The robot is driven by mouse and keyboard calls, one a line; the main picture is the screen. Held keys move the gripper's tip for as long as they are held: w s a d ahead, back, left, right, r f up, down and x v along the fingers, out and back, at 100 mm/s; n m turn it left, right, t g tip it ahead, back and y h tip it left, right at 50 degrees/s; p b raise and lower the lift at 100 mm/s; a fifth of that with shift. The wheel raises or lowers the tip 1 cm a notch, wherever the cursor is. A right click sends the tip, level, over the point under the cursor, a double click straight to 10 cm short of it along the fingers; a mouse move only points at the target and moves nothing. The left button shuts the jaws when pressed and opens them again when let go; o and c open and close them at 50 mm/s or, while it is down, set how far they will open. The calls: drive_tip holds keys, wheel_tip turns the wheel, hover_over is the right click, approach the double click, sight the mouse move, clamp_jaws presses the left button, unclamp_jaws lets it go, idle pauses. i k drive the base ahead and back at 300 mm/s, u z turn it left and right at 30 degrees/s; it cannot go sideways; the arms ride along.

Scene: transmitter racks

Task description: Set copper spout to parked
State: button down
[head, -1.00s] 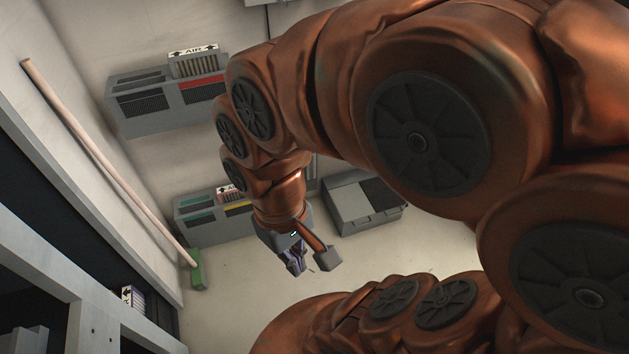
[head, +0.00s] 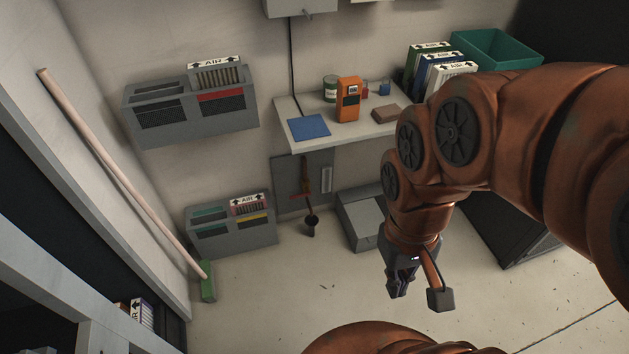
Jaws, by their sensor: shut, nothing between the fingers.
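A copper-brown, upright spout-like part (head: 305,174) is on a grey panel (head: 286,180) low on the back wall, under the worktop. Red marks (head: 299,196) and a pale strip (head: 326,180) are near it on the panel. A dark round cup-like piece (head: 311,216) is just below it. The part is small, and I cannot tell which setting it is at. My gripper (head: 398,292) points down over the floor, to the right of the panel and apart from it. It is shut and empty.
A worktop (head: 345,136) holds an orange device (head: 348,100), a blue mat (head: 309,127) and several other items. A grey box (head: 355,215) stands between panel and gripper. Two vented grey units (head: 160,118) (head: 205,246) and a broom (head: 125,170) are at left. The middle floor is clear.

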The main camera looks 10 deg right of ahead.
sight(309, 204)
drive_tip(key=z, duration=0.1)
drive_tip(key=i, duration=1.05)
drive_tip(key=u, duration=0.25)
